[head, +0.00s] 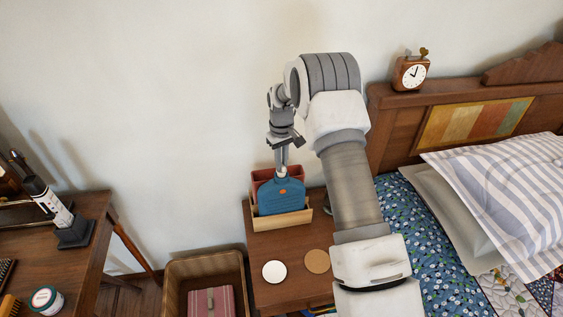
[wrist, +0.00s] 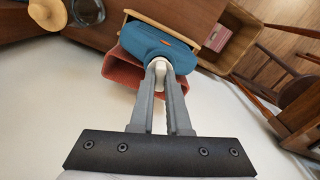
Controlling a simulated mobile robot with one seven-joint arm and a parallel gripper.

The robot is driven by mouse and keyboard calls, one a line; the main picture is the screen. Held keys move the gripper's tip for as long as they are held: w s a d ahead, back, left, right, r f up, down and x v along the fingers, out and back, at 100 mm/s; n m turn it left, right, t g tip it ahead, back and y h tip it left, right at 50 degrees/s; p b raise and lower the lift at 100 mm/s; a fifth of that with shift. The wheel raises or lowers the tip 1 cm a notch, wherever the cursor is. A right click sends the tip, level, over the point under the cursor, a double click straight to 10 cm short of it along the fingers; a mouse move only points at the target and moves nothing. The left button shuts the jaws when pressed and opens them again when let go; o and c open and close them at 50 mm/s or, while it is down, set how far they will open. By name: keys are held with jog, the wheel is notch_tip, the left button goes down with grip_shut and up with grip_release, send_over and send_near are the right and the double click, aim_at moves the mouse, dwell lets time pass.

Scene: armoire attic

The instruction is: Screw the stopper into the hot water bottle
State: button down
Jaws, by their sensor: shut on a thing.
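The blue hot water bottle (head: 281,197) stands upright in a small wooden holder (head: 285,222) on the bedside table, with a reddish thing (head: 263,175) behind it. My gripper (head: 281,168) points down at the bottle's neck from above. In the wrist view my gripper (wrist: 160,66) is shut on the pale stopper (wrist: 160,67) at the top of the blue bottle (wrist: 155,45). The stopper is at the bottle's mouth; I cannot tell how far it is seated. The bottle's mouth is mostly hidden by the fingers and stopper.
On the bedside table (head: 290,289) lie a white disc (head: 274,271) and a cork-coloured disc (head: 317,261). A bin (head: 178,272) stands left of it. The bed with a striped pillow (head: 510,190) is at right. A clock (head: 411,72) stands on the headboard.

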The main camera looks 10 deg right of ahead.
jog(key=shift+f+b, duration=0.5)
jog(key=shift+f, duration=0.15)
dwell(0.8)
jog(key=shift+r, duration=0.45)
dwell(0.6)
jog(key=shift+f, duration=0.5)
dwell(0.9)
jog(key=c, duration=1.5)
grip_release()
grip_shut()
